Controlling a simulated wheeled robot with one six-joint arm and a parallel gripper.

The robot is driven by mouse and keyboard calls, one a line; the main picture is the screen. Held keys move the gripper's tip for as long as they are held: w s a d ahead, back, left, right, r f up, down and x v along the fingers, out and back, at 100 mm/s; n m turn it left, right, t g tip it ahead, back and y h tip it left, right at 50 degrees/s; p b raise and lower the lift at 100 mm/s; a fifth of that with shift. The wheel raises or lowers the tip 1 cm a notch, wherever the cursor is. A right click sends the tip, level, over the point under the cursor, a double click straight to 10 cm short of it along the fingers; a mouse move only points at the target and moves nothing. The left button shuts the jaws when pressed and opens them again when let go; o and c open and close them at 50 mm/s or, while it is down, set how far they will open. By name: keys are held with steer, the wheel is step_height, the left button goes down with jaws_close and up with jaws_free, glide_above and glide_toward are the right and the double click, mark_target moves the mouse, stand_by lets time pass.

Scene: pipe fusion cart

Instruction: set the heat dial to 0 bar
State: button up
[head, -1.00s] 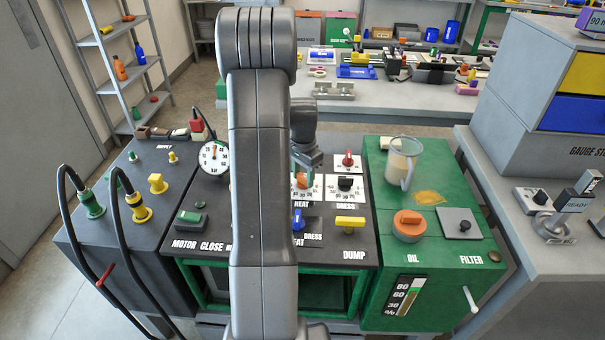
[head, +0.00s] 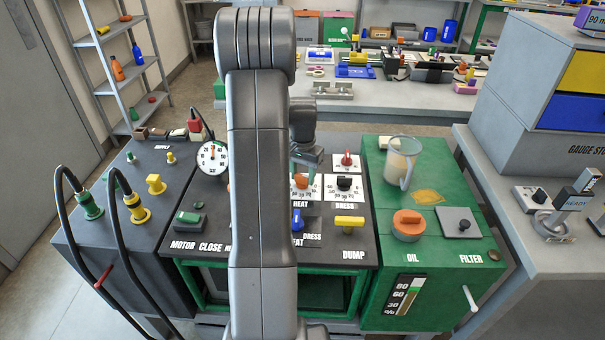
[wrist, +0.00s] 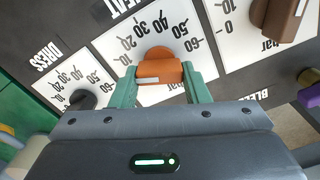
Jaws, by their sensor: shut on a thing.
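The heat dial has an orange knob (wrist: 160,66) on a white scale plate. In the head view the knob (head: 301,181) shows beside my arm, above the HEAT label. My gripper (wrist: 162,80) is shut on the knob, with one green finger on each side. In the head view my gripper (head: 306,163) comes down onto the dial from behind. In the wrist view the numbers from 10 to 60 show around the knob. A white mark lies on the knob's lower left face, near the left finger. That finger covers the scale there, so I cannot read the exact setting.
The black dress knob (head: 344,183) is close on the right, with a red knob (head: 347,160) behind it. A blue lever (head: 297,220) and the yellow dump handle (head: 349,223) are in front. A brown knob (wrist: 280,17) sits close by in the wrist view.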

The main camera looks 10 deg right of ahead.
mark_target(303, 175)
steer(key=shift+a+n, duration=0.1)
steer(key=shift+n, duration=2.2)
steer(key=shift+s, duration=0.1)
steer(key=o, duration=1)
steer(key=shift+s, duration=0.1)
step_height(303, 175, up, 14)
steer(key=shift+f, duration=0.1)
steer(key=shift+f, duration=0.1)
step_height(303, 175, down, 14)
steer(key=shift+r, duration=0.2)
